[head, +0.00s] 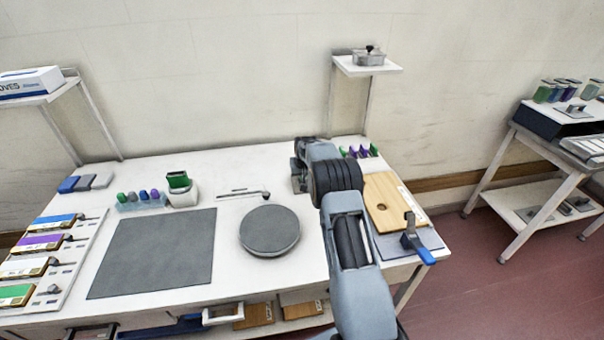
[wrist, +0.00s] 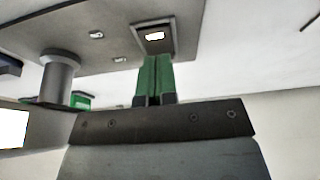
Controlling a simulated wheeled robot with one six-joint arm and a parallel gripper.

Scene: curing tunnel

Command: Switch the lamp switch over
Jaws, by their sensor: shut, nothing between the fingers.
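In the wrist view my gripper (wrist: 154,78) is shut and empty, its two green fingers side by side. Their tips are just below a square, pale-framed fitting (wrist: 154,36) with a bright white centre, set in a grey plate (wrist: 100,22). This may be the lamp switch; I cannot tell which way it is set or whether the fingertips touch it. In the head view my arm reaches over the back right of the white table (head: 225,268), and the arm hides the fingertips. No lamp switch can be made out there.
In the wrist view a grey cylinder (wrist: 60,77) stands left of the fingers. In the head view a round grey disc (head: 270,231) and a dark mat (head: 155,253) lie left of my arm. A wooden board (head: 391,205) and a blue-handled clamp (head: 416,245) are on its right.

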